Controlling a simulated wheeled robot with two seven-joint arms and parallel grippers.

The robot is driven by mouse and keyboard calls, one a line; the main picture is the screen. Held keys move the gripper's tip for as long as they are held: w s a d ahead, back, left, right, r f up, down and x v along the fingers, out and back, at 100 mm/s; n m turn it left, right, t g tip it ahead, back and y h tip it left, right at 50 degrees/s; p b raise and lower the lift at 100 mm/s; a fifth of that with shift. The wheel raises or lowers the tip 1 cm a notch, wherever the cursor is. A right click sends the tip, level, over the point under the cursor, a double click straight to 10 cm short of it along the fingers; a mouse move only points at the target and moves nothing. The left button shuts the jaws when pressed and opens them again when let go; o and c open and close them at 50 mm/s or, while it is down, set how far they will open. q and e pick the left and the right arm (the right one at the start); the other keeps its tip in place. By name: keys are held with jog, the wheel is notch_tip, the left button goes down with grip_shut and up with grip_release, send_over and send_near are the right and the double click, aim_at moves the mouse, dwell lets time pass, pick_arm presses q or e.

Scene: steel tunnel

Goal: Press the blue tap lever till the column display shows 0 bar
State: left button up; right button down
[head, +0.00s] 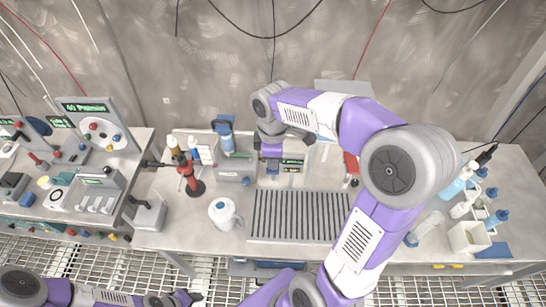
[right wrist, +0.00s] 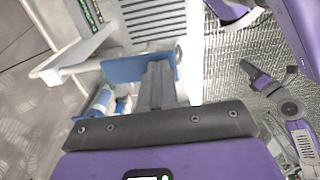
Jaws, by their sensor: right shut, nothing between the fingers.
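My right gripper (head: 272,165) reaches down over the pale column unit at the back middle of the bench. In the right wrist view its grey fingers (right wrist: 156,85) are shut together and empty. Their tips meet or overlap a flat blue lever (right wrist: 122,69); I cannot tell whether they touch it. The head view does not show the lever clearly behind the gripper. A column display (head: 292,162) with small green text shows beside the gripper, too small to read. My left gripper (head: 182,298) is low at the left, away from the bench; its jaws are unclear.
A slotted drip grate (head: 298,216) lies in front of the column. A white jug (head: 223,213) and a red-and-black stand (head: 190,180) are to its left. Several bottles (head: 462,183) and a white bin (head: 468,238) stand at the right. A side bench with panels (head: 95,125) is at the left.

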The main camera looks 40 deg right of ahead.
jog(key=shift+r+p, duration=0.35)
jog(key=shift+r, duration=0.3)
jog(key=shift+r+p, duration=0.25)
jog(key=shift+p, duration=0.1)
jog(key=r+p, duration=0.3)
jog(key=shift+w+d+r, duration=0.15)
jog(key=shift+w, duration=0.15)
notch_tip(320, 180, up, 10)
jog(key=w+d, duration=0.1)
jog(key=shift+w+d+p, duration=0.25)
jog(key=shift+w+p, duration=0.05)
jog(key=shift+p, duration=0.1)
jog(key=shift+f, duration=0.2)
